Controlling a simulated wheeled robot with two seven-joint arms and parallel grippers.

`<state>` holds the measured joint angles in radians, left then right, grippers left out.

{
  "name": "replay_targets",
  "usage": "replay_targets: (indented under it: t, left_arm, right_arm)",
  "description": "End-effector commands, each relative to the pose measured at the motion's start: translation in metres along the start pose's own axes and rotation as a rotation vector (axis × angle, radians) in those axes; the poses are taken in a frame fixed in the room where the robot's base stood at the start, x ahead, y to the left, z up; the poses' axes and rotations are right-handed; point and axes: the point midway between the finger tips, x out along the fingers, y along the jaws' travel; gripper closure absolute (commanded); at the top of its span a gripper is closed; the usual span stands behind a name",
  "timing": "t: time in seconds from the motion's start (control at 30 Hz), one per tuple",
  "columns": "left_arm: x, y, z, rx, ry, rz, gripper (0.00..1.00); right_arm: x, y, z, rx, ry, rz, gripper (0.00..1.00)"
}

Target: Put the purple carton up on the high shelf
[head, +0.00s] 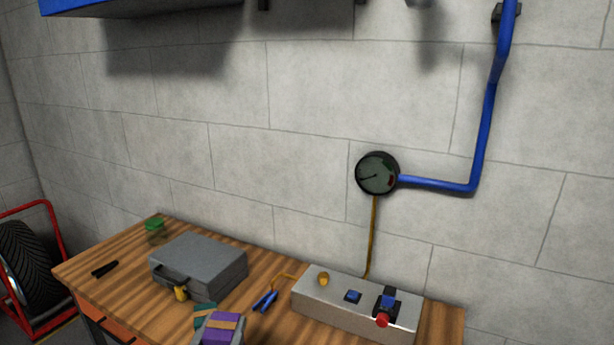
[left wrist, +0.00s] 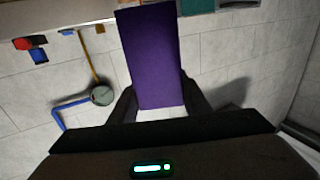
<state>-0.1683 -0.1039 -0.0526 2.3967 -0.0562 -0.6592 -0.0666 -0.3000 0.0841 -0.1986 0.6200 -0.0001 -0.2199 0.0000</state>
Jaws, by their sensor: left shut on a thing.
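The purple carton (left wrist: 153,55) is between the two dark fingers of my left gripper (left wrist: 160,95) in the left wrist view, and the gripper is shut on it. The carton (head: 219,329) also shows at the bottom edge of the head view, with a tan band across it, in front of the workbench. Its lower part is cut off there, and little of the gripper shows. A blue-edged shelf or cabinet (head: 140,7) hangs high on the wall at the top left. Only its underside and front edge show, so its top is hidden. My right gripper is not in view.
The wooden workbench (head: 130,262) holds a grey case (head: 205,262), a green-lidded jar (head: 155,231), a black tool (head: 104,269), blue-handled pliers (head: 265,301) and a control box (head: 340,305). A gauge (head: 377,173) and blue pipe (head: 485,120) are on the wall. A tyre rack (head: 45,225) stands left.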

Motion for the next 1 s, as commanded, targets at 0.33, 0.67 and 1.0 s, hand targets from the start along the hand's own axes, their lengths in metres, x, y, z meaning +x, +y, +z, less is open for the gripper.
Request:
replay_targets:
  t: [0.33,0.67,1.0]
  left_arm:
    - [0.0,0.0,-0.001,0.0,0.001,0.0,0.86]
    - [0.0,-0.007,-0.002,0.002,0.002,0.007,0.86]
    - [0.0,-0.052,-0.012,0.009,0.003,0.051,0.86]
  right_arm:
    - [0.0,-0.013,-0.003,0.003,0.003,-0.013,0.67]
    - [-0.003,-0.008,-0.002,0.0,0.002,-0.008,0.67]
    - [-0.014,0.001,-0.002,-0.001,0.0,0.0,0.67]
